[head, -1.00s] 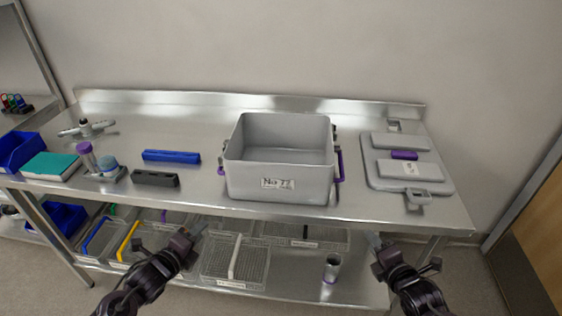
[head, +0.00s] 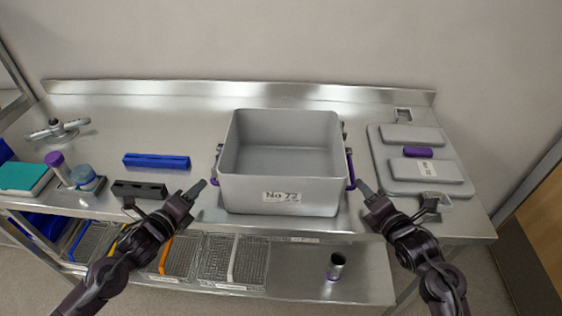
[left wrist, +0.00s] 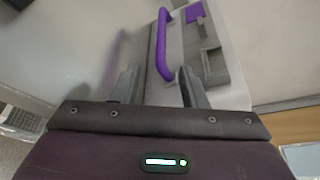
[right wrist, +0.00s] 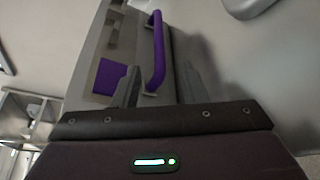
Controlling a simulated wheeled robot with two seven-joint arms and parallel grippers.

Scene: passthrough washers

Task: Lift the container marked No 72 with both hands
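The grey open container marked No 72 (head: 281,195) stands upright and empty on the steel table, with a purple handle on each side. My left gripper (head: 204,186) is just left of it, near the left purple handle (head: 215,183). In the left wrist view that handle (left wrist: 163,45) lies ahead, between the two open fingers (left wrist: 157,88). My right gripper (head: 364,188) is just right of the container, near the right purple handle (head: 351,168). In the right wrist view that handle (right wrist: 158,50) lies ahead, between the open fingers (right wrist: 160,88). Neither gripper holds anything.
A grey lid (head: 383,160) lies on the table at right. A blue bar (head: 157,160), a black block (head: 139,189) and a holder with purple- and blue-capped items (head: 82,180) are at left.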

